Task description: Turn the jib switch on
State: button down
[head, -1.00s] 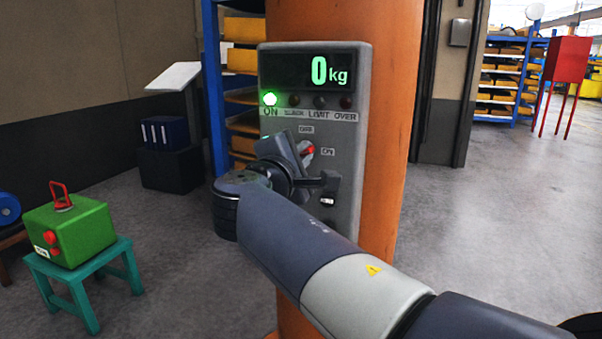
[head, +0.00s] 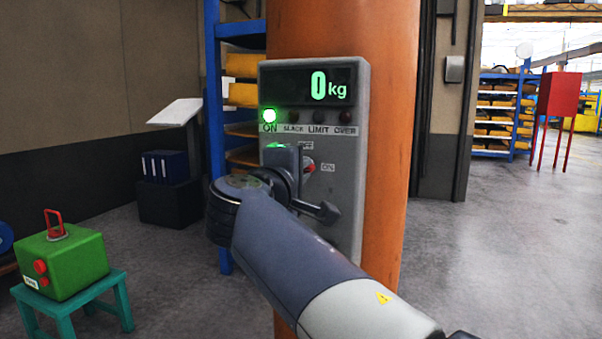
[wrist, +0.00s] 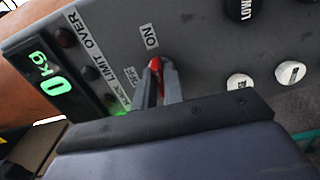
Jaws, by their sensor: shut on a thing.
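The jib switch is on a grey control box (head: 345,190) fixed to an orange column. Its red handle (head: 309,164) shows beside my gripper (head: 296,165), near the ON label and below the OFF label. In the wrist view the red tip of the jib switch (wrist: 155,64) sits between the two fingers of my gripper (wrist: 159,76), which are shut on it. The tip lies close to the ON label. The switch's base is hidden by the fingers. The green ON lamp (head: 269,115) is lit, and the display (head: 318,85) reads 0 kg.
Black and white round buttons (wrist: 290,72) show in the wrist view.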

jog(key=c, duration=1.5)
grip_release()
jog(key=shift+s, duration=0.1)
jog(key=v, duration=1)
jog(key=shift+s, duration=0.3)
jog(key=shift+w+a, duration=0.1)
jog(key=shift+w, duration=0.05)
jog(key=x, duration=1)
jog(key=shift+w, duration=0.25)
